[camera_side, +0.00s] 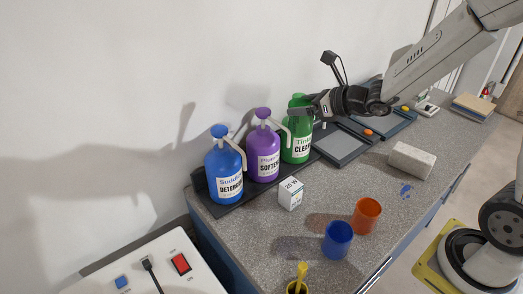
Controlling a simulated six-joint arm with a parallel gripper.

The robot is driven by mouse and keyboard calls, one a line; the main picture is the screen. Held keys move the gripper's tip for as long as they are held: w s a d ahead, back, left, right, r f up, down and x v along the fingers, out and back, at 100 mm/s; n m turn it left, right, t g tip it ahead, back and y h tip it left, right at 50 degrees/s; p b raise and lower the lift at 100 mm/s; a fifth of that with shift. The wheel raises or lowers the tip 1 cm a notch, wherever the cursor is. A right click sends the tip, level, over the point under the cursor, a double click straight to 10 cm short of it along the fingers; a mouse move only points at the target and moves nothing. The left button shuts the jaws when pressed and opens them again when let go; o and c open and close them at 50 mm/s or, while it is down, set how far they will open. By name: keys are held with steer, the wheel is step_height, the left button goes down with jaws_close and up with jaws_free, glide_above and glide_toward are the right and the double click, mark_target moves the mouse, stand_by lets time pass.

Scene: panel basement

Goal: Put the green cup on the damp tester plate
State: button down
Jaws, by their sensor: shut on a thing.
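My gripper (307,107) is shut on the green cup (298,100), which is held up in front of the top of a green bottle, so their edges are hard to tell apart. Two dark devices with flat grey plates lie on the counter to the right of the bottles. The nearer one has a grey plate (343,146) and an orange button (368,133). I cannot read which is the damp tester. The cup is to the left of and above the nearer plate.
Blue (224,172), purple (263,154) and green (298,143) pump bottles stand in a dark tray along the wall. A white box (291,193), a blue cup (338,241), an orange cup (366,216) and a pale block (411,160) stand on the counter. The middle of the counter is clear.

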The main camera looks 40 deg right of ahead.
steer(key=shift+w+r, duration=0.2)
steer(key=shift+r, duration=0.2)
steer(key=shift+m+h, duration=0.6)
steer(key=shift+h, duration=0.1)
steer(key=w+d+r, duration=0.1)
steer(key=d, duration=0.1)
steer(key=w+d+r, duration=0.1)
steer(key=d, duration=0.2)
steer(key=w+d+r, duration=0.1)
steer(key=w+d, duration=0.1)
steer(key=d, duration=0.1)
steer(key=shift+w+d+r, duration=0.1)
steer(key=shift+d+r, duration=0.1)
steer(key=shift+r, duration=0.1)
steer(key=s+d+f+m+h, duration=0.1)
steer(key=s+d+f+h, duration=0.1)
steer(key=d, duration=0.8)
steer(key=s+d+f+m+h, duration=0.2)
steer(key=s+d+f, duration=0.2)
steer(key=d, duration=0.6)
steer(key=s+d+f+m+h, duration=0.2)
steer(key=s+d+f, duration=0.1)
steer(key=d, duration=0.7)
steer(key=shift+s+f+t, duration=0.2)
steer(key=shift+s+t, duration=0.1)
steer(key=shift+s, duration=0.5)
steer(key=shift+d, duration=0.1)
